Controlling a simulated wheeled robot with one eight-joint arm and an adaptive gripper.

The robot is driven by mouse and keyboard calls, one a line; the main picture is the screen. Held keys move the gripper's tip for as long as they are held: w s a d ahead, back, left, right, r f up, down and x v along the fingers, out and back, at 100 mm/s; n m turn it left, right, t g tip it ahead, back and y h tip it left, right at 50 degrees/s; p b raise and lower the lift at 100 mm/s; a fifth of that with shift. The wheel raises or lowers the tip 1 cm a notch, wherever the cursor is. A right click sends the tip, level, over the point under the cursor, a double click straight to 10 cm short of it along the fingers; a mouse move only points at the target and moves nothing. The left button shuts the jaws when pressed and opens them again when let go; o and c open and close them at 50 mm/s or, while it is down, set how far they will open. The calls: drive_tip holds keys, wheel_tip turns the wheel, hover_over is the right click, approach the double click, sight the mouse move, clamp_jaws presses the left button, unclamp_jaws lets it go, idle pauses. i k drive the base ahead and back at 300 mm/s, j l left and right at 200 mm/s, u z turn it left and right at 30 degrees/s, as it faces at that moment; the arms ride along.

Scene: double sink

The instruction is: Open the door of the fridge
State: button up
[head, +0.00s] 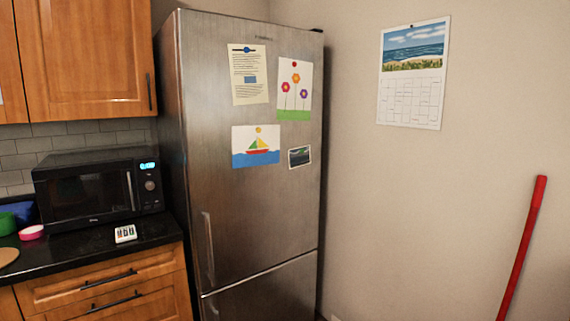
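The fridge (222,193) is a tall, brushed-metal unit in the middle of the head view. Its large upper door is shut, and a lower door or drawer (265,295) below it is also shut. A vertical handle (208,248) runs along the lower left edge of the upper door. Papers and drawings, such as a sailboat picture (256,147) and a flower picture (295,88), hang on the upper door. My gripper is not in view.
A black counter (95,245) with a microwave (90,192) stands left of the fridge, above wooden drawers (110,285). Wooden cabinets (85,55) hang above. A calendar (413,75) hangs on the right wall. A red pole-like object (522,250) leans at the right.

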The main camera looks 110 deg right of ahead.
sight(248, 220)
drive_tip(key=z, duration=3.7)
